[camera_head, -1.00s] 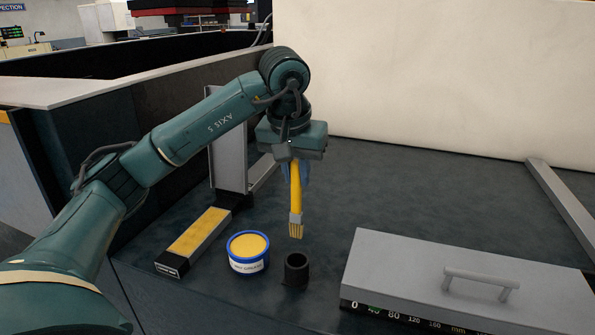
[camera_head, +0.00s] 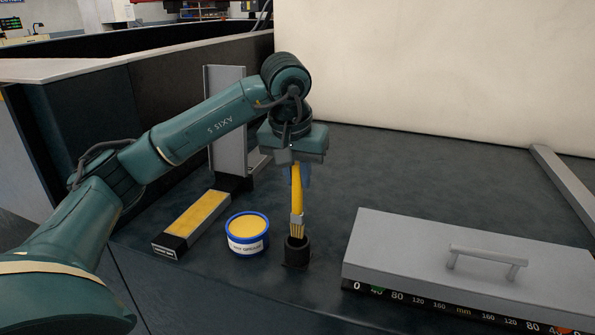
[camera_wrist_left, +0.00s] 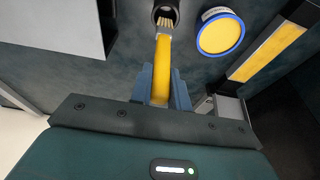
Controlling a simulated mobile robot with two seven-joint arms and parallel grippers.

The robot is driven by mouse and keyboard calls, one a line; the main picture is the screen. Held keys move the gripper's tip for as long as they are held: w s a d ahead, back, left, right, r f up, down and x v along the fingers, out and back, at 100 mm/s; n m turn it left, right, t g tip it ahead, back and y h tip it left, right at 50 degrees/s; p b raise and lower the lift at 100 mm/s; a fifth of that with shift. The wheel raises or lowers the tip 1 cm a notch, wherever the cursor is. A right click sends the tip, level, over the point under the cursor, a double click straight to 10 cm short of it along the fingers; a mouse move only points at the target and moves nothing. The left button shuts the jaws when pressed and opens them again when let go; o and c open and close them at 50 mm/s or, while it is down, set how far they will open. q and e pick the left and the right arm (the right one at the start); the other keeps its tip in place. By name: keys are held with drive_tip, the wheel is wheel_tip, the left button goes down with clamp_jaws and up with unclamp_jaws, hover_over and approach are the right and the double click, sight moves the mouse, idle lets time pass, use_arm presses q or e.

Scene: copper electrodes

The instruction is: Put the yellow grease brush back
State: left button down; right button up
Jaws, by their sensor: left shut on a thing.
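The yellow grease brush (camera_head: 297,190) hangs upright, bristles down, in my left gripper (camera_head: 297,172), which is shut on its handle. The bristles are at the mouth of a small black cup (camera_head: 297,252); I cannot tell how far inside they reach. In the left wrist view the brush (camera_wrist_left: 162,70) runs from between the blue fingers (camera_wrist_left: 161,88) to the cup's opening (camera_wrist_left: 166,14), with the bristle tips at its rim. My right gripper is not in view.
A blue tub of yellow grease (camera_head: 247,234) stands just left of the cup. A yellow-topped block (camera_head: 193,222) lies further left, by a grey upright bracket (camera_head: 226,120). A grey box with a handle (camera_head: 460,262) sits at the right.

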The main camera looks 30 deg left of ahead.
sight(297, 212)
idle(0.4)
use_arm(q)
drive_tip(key=shift+f+b, duration=1.35)
drive_tip(key=shift+f, duration=0.5)
drive_tip(key=shift+f+b, duration=1.05)
drive_tip(key=shift+f, duration=0.45)
drive_tip(key=shift+c, duration=2.2)
unclamp_jaws()
